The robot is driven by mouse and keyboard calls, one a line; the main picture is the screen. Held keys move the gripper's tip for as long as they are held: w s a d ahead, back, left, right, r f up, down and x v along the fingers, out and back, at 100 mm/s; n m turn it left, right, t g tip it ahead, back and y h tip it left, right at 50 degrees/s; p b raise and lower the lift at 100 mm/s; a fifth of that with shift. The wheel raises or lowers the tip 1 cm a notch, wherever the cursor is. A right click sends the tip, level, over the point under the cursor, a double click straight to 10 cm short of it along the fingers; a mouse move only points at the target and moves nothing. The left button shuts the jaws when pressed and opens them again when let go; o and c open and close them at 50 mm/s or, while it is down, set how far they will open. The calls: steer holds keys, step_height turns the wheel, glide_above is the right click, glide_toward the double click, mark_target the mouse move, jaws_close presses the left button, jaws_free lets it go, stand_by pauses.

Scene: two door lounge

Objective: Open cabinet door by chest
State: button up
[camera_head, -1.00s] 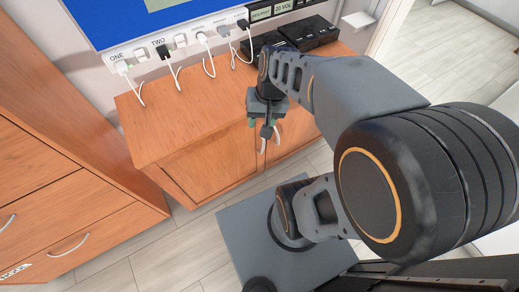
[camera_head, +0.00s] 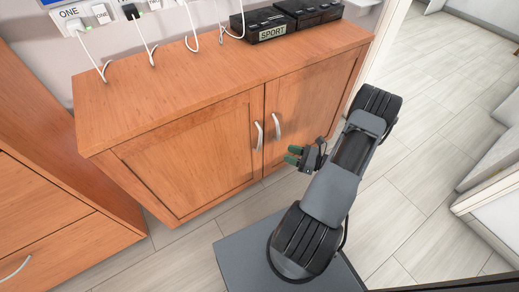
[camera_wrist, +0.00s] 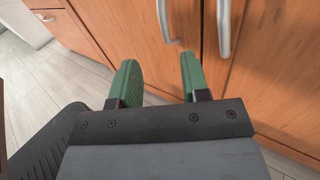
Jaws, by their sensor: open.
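The wooden cabinet has two shut doors. The left door (camera_head: 190,155), on the side of the chest of drawers (camera_head: 50,220), has a curved metal handle (camera_head: 259,136) at its right edge. The right door (camera_head: 315,105) has a matching handle (camera_head: 277,127). My gripper (camera_head: 293,155) is open and empty, its green fingers pointing at the doors, low and right of both handles in the head view. In the wrist view, the left door's handle (camera_wrist: 163,20) is beyond the fingers, apart from them, and the right door's handle (camera_wrist: 224,25) is further right.
Black boxes (camera_head: 268,26), one labelled SPORT, stand on the cabinet top, with white cables (camera_head: 189,25) hanging behind. The chest stands close to the cabinet's left side. Tiled floor (camera_head: 430,130) is open to the right, past a white door frame.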

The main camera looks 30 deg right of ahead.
mark_target(259, 143)
steer(key=b+x, duration=0.1)
steer(key=x, duration=0.3)
steer(key=b+x, duration=0.1)
steer(key=x, duration=0.4)
steer(key=b+x, duration=0.1)
steer(key=x, duration=0.3)
steer(key=shift+w+f, duration=0.3)
jaws_close()
